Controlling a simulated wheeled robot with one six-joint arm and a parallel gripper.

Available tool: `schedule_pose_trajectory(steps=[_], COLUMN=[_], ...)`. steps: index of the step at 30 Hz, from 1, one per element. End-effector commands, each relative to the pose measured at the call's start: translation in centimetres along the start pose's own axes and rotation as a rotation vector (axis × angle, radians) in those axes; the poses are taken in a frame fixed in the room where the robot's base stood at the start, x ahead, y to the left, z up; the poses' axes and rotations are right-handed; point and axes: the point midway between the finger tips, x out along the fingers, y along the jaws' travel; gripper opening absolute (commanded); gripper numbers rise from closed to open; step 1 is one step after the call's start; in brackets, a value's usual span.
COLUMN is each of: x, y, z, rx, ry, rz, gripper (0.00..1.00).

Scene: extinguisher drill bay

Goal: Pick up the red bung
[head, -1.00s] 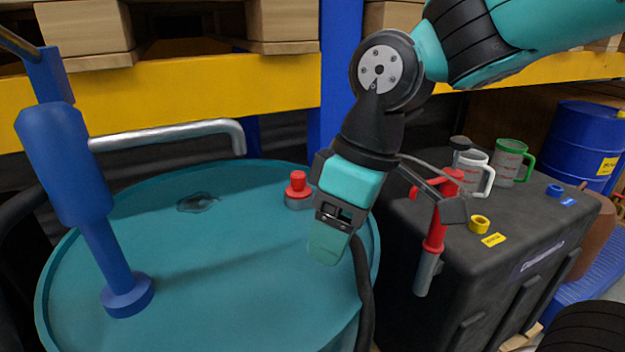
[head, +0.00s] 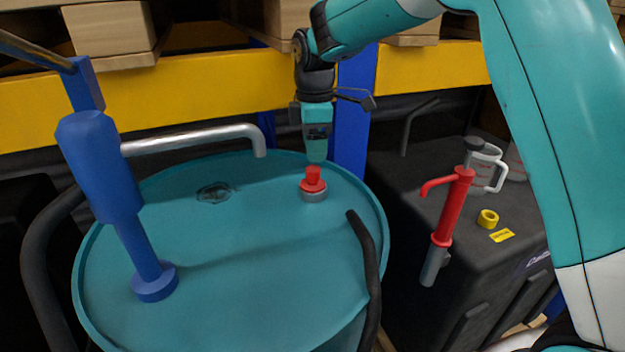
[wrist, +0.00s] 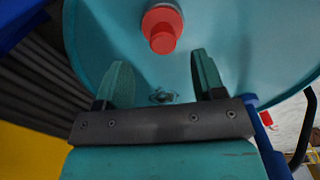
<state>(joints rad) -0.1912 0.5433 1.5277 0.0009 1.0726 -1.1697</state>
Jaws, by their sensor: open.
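The red bung (head: 313,181) sits upright on the teal drum lid (head: 230,245), on a grey collar, near the lid's far right edge. My gripper (head: 316,160) points down just above and behind the bung in the head view. In the wrist view, my gripper (wrist: 160,85) shows two teal fingers spread apart with nothing between them. The red bung (wrist: 161,30) is there beyond the fingertips, roughly centred between them and apart from both.
A blue pump (head: 105,170) with a silver spout (head: 195,138) stands on the lid's left. A black hose (head: 367,260) crosses the right rim. A black case (head: 400,215) to the right carries a red hand pump (head: 452,210), a yellow ring (head: 487,218) and a white mug (head: 487,165).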

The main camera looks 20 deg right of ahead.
Motion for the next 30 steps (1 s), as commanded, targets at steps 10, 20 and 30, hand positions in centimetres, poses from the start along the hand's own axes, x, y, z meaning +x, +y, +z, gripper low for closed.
schedule_pose_trajectory(steps=[10, 20, 30], x=[3.6, 6.3, 6.3], y=[-0.4, -0.3, -0.3], z=[-0.2, -0.3, -0.3], rx=[0.0, 0.001, 0.001], ry=[-0.002, 0.001, 0.001], rz=[-0.005, 0.002, 0.002], gripper=[0.63, 0.63, 0.12])
